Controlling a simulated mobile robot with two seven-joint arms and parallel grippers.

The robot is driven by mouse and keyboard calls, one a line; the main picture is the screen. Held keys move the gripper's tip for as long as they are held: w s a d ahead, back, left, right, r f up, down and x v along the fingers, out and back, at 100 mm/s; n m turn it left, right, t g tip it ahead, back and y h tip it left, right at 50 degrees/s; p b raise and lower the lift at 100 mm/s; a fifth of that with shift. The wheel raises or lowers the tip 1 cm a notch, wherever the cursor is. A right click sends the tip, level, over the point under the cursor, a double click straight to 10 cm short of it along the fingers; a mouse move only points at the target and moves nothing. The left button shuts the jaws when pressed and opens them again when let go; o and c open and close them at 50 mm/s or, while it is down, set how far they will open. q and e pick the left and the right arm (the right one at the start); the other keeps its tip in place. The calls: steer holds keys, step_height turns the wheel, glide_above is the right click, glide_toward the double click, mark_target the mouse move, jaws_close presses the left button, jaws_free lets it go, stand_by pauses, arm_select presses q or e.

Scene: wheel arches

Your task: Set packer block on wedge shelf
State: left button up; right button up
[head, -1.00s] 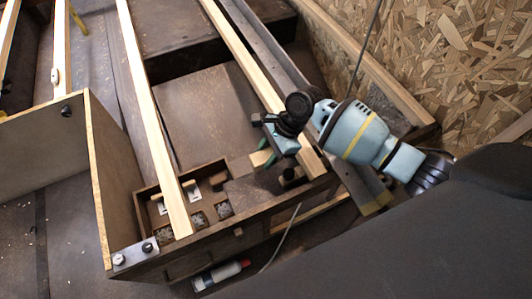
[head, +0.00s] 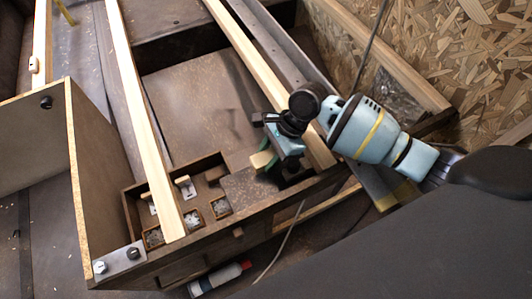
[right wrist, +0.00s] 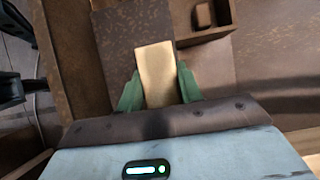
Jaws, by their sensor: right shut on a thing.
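A pale wooden block, which I take as the packer block (head: 261,160), is held by my right gripper (head: 268,157). In the right wrist view the packer block (right wrist: 155,72) stands out between the two green fingers of the right gripper (right wrist: 158,88), which are shut on it. The block is over or beside a flat dark brown surface (head: 250,188), perhaps the wedge shelf, which also shows in the right wrist view (right wrist: 110,40). I cannot tell whether the block touches it. My left gripper is not in view.
Left of the brown surface is a tray with small compartments (head: 220,208), some holding small pieces. Long pale battens (head: 140,110) cross the frame. A bottle with a red cap (head: 215,280) and a cable (head: 283,240) lie below. A chipboard wall (head: 440,60) rises at right.

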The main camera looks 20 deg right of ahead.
steer(key=shift+f, duration=0.4)
steer(key=shift+f+p, duration=0.4)
steer(key=shift+f, duration=0.55)
steer(key=shift+p, duration=0.5)
steer(key=o, duration=1.1)
steer(key=shift+c, duration=0.2)
